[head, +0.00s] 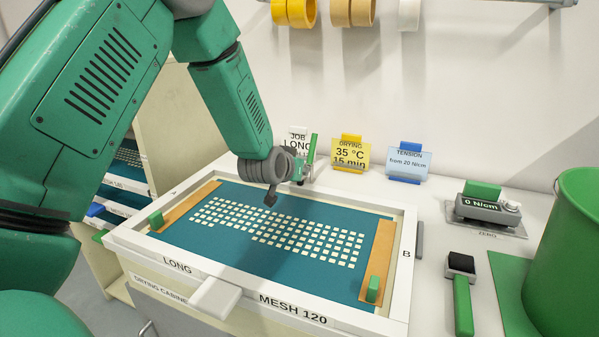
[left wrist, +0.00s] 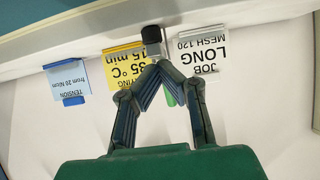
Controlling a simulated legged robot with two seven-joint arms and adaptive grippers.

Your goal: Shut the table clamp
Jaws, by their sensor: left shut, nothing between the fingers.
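The table clamp stands at the far edge of the screen frame. Its upright green handle (head: 313,148) shows in the head view beside the JOB card, and its lower part is partly hidden by my left wrist. In the left wrist view, a black-tipped metal part (left wrist: 152,36), which looks like the clamp's, is just beyond my fingertips, and a bit of green (left wrist: 168,98) shows behind the fingers. My left gripper (left wrist: 158,66) is shut and empty, its tips together close to the clamp; I cannot tell whether they touch it. My right gripper is not in view.
The white screen frame (head: 405,262) with its blue mesh fills the middle. Cards stand behind: JOB (head: 297,142), yellow DRYING (head: 350,153) and blue TENSION (head: 405,163). A gauge (head: 478,208), a green-handled tool (head: 462,300) and a green bucket (head: 570,250) are at right.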

